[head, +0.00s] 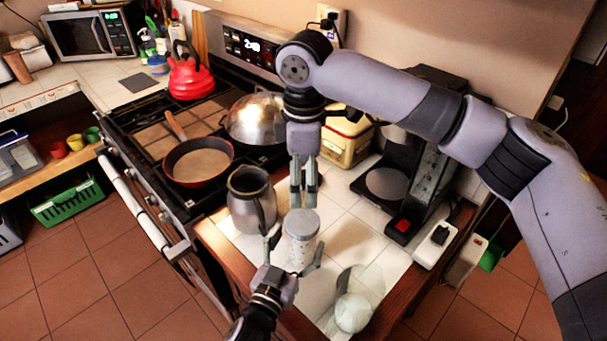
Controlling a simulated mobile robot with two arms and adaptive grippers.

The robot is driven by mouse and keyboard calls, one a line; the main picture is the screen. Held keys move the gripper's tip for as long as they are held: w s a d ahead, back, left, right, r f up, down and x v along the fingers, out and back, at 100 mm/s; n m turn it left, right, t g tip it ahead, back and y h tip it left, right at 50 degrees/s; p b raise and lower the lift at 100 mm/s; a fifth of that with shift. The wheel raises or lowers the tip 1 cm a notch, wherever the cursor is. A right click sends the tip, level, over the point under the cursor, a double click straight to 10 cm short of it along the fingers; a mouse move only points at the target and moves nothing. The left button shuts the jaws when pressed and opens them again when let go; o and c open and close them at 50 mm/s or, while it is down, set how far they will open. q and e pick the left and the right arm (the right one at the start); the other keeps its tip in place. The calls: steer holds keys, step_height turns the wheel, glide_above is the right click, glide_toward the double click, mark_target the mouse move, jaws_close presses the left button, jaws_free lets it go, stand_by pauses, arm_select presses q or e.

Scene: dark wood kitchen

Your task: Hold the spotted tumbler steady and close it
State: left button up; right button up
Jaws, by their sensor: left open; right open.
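The spotted tumbler (301,247) stands upright on the white tiled counter, pale with faint speckles. Its top shows a flat grey round lid (301,221); I cannot tell whether this is fully seated. My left gripper (294,252) comes from below with its fingers open, one on each side of the tumbler; contact is unclear. My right gripper (304,204) points straight down just behind and above the lid, its fingers open with a narrow gap between them. Nothing is held in it.
A dark metal pitcher (251,199) stands close left of the tumbler. A clear glass with a pale round object (353,312) is at the front right. A coffee machine (405,190) stands behind right, and the stove with a red pan (198,163) is left.

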arm_select(q)
steer(key=v, duration=0.9)
